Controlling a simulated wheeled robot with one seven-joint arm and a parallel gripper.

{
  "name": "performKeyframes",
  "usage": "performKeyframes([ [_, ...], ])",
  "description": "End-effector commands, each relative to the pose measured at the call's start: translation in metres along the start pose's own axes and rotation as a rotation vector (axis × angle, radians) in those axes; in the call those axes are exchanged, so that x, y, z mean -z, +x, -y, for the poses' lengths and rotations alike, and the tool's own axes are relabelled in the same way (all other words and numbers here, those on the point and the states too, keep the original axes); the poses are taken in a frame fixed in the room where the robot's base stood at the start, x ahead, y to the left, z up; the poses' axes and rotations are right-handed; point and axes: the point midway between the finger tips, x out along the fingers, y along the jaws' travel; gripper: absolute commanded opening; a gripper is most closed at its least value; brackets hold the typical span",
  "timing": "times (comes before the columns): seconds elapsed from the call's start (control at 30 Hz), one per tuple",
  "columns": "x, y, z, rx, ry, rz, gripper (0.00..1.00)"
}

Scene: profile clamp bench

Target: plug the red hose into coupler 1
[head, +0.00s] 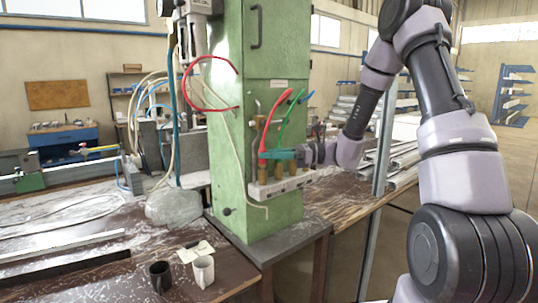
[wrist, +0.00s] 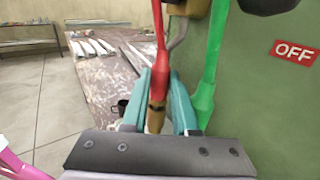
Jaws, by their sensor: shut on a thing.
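The red hose (head: 270,122) hangs in front of the green machine column. In the wrist view the red hose (wrist: 158,50) ends in a red sleeve with a brass end. My gripper (head: 274,154) is shut on this hose end, just above the coupler block (head: 284,184). In the wrist view the teal fingers of my gripper (wrist: 166,98) stand on both sides of the brass end. Brass couplers (head: 281,171) stand in a row on the block. The fingers partly hide the hose end, and I cannot tell whether it is seated in a coupler or which one is coupler 1.
A green hose (head: 291,115) hangs close to the right of the red one; it also shows in the wrist view (wrist: 209,75). The green column (head: 230,150) is directly behind. Two mugs (head: 203,271) and a wrapped lump (head: 173,206) are on the bench.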

Motion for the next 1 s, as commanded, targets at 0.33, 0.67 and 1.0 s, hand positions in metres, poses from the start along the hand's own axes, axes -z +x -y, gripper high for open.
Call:
performKeyframes([
  [0.33,0.0055,0.0,0.0002,0.0,0.0,0.0,0.0],
  [0.67,0.0088,-0.0001,0.0001,0.0,0.0,-0.001,0.0],
  [1.0,0.0086,-0.0003,0.0007,0.002,0.0,0.0,0.62],
])
